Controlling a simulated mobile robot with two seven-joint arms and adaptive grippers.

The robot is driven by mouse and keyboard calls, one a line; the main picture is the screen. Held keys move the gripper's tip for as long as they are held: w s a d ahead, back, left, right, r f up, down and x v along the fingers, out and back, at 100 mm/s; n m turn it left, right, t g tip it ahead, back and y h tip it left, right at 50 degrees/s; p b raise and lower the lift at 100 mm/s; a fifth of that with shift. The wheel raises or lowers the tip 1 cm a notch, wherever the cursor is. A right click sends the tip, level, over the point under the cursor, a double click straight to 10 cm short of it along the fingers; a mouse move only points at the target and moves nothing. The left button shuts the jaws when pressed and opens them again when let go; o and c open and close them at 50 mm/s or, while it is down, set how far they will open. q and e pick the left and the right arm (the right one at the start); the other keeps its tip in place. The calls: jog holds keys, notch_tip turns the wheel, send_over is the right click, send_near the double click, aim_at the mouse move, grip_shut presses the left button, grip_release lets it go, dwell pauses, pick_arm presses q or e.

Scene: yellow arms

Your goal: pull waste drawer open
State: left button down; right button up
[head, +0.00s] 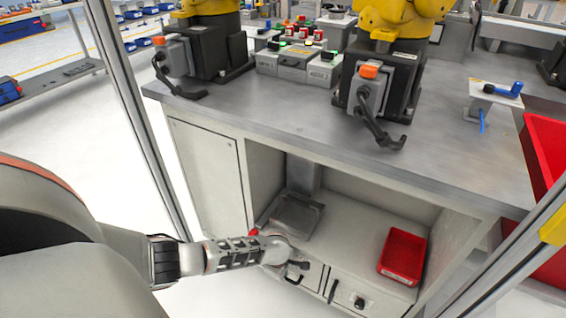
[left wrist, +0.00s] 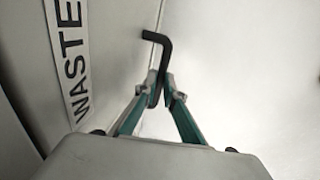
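The waste drawer front is a pale panel with a black-on-white WASTE label (left wrist: 70,55) in the left wrist view. A black bent bar handle (left wrist: 160,48) stands out from it. My left gripper (left wrist: 160,94) has its two teal fingers closed around the handle's lower part, one tip on each side. In the head view my left gripper (head: 298,265) is low at the cabinet's drawer fronts (head: 312,278) and partly covers the handle. Whether the drawer stands out from the cabinet is hard to tell. My right gripper is not in view.
A second dark handle (head: 333,290) and a black knob (head: 359,302) are just right of my gripper. A red bin (head: 403,255) sits on the cabinet shelf above. The grey worktop (head: 300,120) overhangs it. A frame post (head: 140,120) stands at the left.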

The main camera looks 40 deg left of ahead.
pick_arm(q)
jog(key=s+d+p, duration=0.2)
jog(key=s+p, duration=0.5)
jog(key=s, duration=0.5)
jog(key=s+d+p, duration=0.3)
jog(key=s+p, duration=0.4)
jog(key=s, duration=0.4)
jog(key=shift+s+d, duration=0.35)
jog(key=shift+s, duration=0.05)
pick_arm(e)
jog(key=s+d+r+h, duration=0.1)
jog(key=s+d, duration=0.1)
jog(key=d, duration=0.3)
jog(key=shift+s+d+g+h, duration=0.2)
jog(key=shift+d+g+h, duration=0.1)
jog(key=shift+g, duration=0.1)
pick_arm(q)
jog(key=shift+f, duration=0.15)
jog(key=c, duration=2.1)
grip_release()
jog(key=shift+c, duration=0.2)
jog(key=shift+w, duration=0.1)
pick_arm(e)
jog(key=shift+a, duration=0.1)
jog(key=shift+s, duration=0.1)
